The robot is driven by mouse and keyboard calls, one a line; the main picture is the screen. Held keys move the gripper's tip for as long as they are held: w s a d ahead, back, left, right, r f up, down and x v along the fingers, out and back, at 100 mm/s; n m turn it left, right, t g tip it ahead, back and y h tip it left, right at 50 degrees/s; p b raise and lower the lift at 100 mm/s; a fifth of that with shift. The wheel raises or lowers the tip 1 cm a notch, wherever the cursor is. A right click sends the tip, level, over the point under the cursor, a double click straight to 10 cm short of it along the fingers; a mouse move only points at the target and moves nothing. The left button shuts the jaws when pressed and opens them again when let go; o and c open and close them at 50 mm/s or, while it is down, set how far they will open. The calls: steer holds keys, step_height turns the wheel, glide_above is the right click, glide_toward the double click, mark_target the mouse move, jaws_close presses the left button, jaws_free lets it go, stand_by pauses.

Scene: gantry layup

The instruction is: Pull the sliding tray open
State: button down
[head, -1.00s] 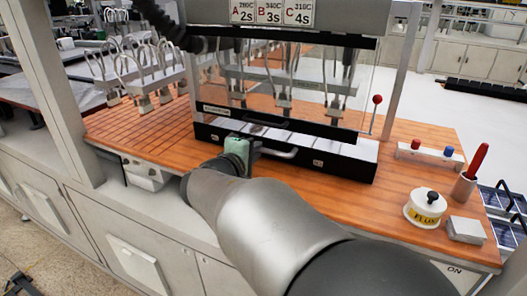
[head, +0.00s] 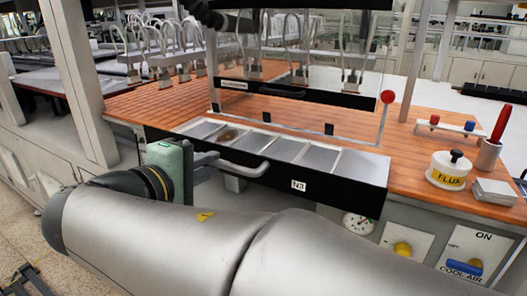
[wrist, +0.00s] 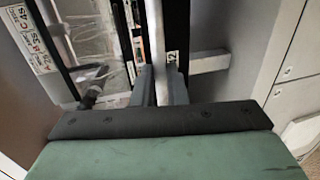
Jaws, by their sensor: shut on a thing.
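The sliding tray (head: 340,185) is pulled well out towards me from under the clear guard in the head view. It has a black front and pale metal plates in a row inside. Its grey bar handle (head: 245,169) stands out from the front, and the handle shows as a pale upright bar in the wrist view (wrist: 155,45). My gripper (head: 207,160) is shut on the handle near its left end. In the wrist view its fingers (wrist: 160,85) lie either side of the bar; the exact contact is partly hidden by the gripper body.
The clear guard (head: 300,55) stands above and behind the tray. A red-knobbed lever (head: 388,97), flux pot (head: 449,172), grey block (head: 494,191) and red-handled tool in a cup (head: 490,155) are on the wooden bench to the right. A dial gauge (head: 358,222) sits below the tray.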

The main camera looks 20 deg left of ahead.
steer(key=shift+s+a+f, duration=0.1)
steer(key=shift+s, duration=0.1)
steer(key=c, duration=1.6)
jaws_free()
steer(key=shift+o, duration=0.7)
steer(key=shift+s, duration=0.2)
steer(key=shift+w, duration=0.15)
steer(key=v, duration=1.7)
steer(key=shift+s+b, duration=0.25)
steer(key=shift+b, duration=0.05)
